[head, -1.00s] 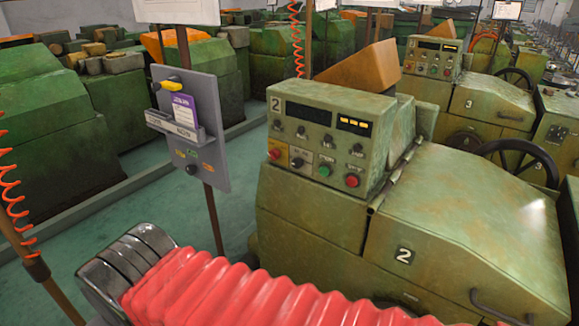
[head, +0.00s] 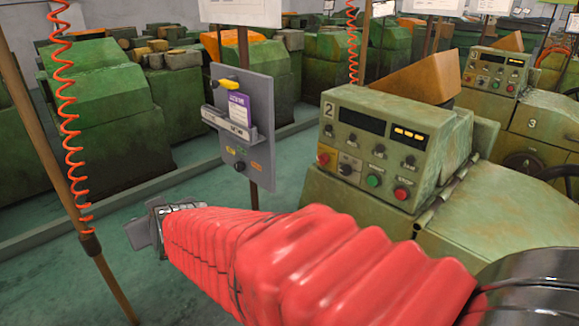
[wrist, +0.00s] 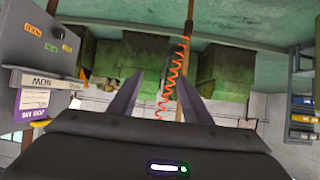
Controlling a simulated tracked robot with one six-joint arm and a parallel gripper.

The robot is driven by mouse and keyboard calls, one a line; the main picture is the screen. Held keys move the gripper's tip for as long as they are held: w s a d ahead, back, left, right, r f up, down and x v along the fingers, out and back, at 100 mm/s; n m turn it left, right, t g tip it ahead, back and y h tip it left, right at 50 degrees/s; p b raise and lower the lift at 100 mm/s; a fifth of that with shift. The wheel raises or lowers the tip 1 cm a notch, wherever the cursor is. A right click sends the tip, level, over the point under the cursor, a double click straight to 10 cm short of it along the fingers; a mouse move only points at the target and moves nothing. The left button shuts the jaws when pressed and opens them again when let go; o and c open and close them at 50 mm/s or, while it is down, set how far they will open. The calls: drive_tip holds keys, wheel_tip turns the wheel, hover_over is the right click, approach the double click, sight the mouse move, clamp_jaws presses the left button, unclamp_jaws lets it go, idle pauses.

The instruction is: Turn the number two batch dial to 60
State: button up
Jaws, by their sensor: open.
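The number two machine's control panel (head: 375,150) stands right of centre in the head view, marked "2". It has two dark displays, one with lit yellow segments. Small black knobs (head: 379,150) sit below the displays. Another black knob (head: 346,168) is on a pale plate between a red and a green button. Dial labels and settings are too small to read. My gripper (wrist: 158,97) is open and empty in the wrist view, with green machines beyond it. In the head view its end is left of the panel and well apart from it.
A grey board (head: 245,125) on a post stands between my gripper's end and the panel, with a card holder and black knob; it also shows in the wrist view (wrist: 45,55). An orange coiled cable (head: 66,130) hangs at left.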

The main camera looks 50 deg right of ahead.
drive_tip(key=w+d+m+h, duration=0.2)
drive_tip(key=d+h, duration=0.3)
drive_tip(key=d, duration=0.6)
drive_tip(key=m+g+h, duration=0.7)
drive_tip(key=g+h, duration=0.4)
drive_tip(key=g, duration=0.4)
approach(344, 172)
drive_tip(key=a, duration=0.5)
drive_tip(key=shift+w+d+r, duration=0.15)
drive_tip(key=shift+w+r, duration=0.05)
drive_tip(key=shift+w, duration=0.1)
drive_tip(key=d, duration=0.4)
drive_tip(key=s+d, duration=0.1)
drive_tip(key=d, duration=0.4)
drive_tip(key=s+d, duration=0.1)
drive_tip(key=d, duration=0.3)
drive_tip(key=shift+d, duration=0.3)
drive_tip(key=shift+c, duration=0.2)
